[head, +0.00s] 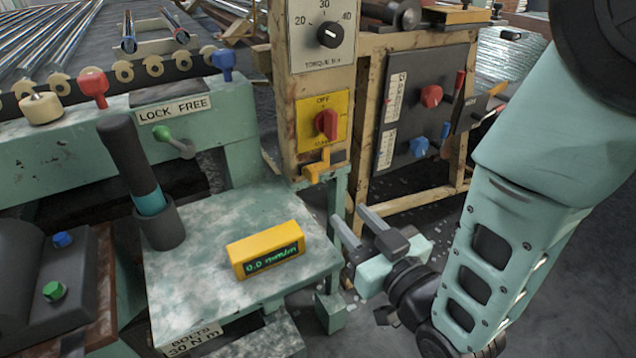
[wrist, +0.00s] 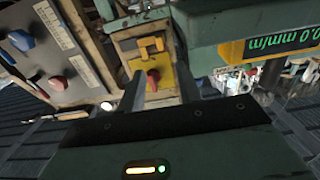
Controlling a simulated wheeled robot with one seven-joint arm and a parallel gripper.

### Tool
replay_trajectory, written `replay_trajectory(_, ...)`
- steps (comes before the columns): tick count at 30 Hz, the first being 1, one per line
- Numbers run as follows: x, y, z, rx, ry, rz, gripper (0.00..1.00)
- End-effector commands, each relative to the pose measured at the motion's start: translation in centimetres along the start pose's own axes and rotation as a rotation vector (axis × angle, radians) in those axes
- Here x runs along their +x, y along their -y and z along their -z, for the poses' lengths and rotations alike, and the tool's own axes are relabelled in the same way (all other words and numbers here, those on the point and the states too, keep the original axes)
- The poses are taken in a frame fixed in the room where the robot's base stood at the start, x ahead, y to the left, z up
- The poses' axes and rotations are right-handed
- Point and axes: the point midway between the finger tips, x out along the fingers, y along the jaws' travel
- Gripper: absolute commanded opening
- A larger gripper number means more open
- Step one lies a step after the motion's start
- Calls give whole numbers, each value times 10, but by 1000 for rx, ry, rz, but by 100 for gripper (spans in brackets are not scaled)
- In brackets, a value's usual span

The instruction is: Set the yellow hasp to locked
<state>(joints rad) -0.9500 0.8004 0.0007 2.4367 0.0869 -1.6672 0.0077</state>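The yellow hasp (head: 317,166) sits at the lower edge of the yellow switch plate (head: 338,108) on the wooden post, under the red rotary knob (head: 326,124). In the wrist view, which looks upside down, the hasp (wrist: 151,46) shows beyond my fingers, with the red knob (wrist: 153,79) between them in the picture. My gripper (head: 349,213) is open and empty, below and slightly right of the hasp in the head view, and apart from it. Its two fingers (wrist: 160,85) also show in the wrist view. Whether the hasp is locked I cannot tell.
A green bench (head: 200,290) stands left of my gripper, with a yellow level reading 0.0 mm/m (head: 265,249) and a dark cup with a handled tool (head: 165,222). A black panel with red and blue knobs (head: 420,110) is behind on the right. Open floor lies below it.

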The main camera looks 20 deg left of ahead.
Motion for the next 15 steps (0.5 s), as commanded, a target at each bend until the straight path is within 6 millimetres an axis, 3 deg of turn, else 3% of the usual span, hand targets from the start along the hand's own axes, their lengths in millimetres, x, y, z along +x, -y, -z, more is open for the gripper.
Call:
replay_trajectory(9, 68, 0, 1, 0, -2, 0, 35)
replay_trajectory(15, 103, 0, 1, 0, -1, 1, 35)
